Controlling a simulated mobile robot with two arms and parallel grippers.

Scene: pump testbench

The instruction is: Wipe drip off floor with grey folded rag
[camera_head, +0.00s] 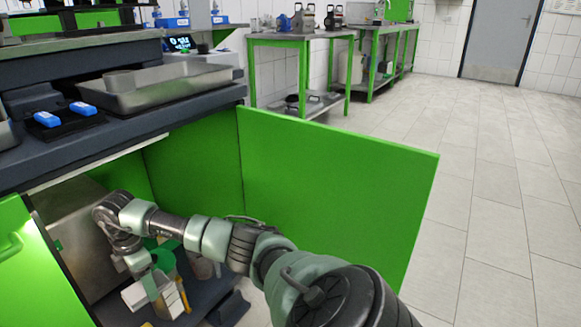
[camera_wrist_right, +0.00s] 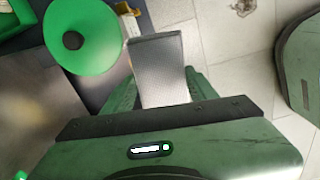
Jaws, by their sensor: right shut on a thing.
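My right gripper (camera_head: 153,298) is low inside the open cabinet under the bench, pointing down. In the right wrist view a grey, fine-textured flat piece (camera_wrist_right: 158,68) sits in front of the gripper body, at the jaws. It looks like the grey folded rag, but its folds cannot be made out. The gripper is shut on it. A small dark ring-like spot (camera_wrist_right: 243,7), perhaps the drip, shows on the floor tiles at the top edge of the right wrist view, apart from the grey piece. My left gripper is not in view.
A green round lid-like disc with a black knob (camera_wrist_right: 85,42) is close beside the gripper. A yellow item (camera_head: 183,293) stands near it. The open green door (camera_head: 335,185) bounds the right arm's space. The tiled floor (camera_head: 480,220) beyond is clear.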

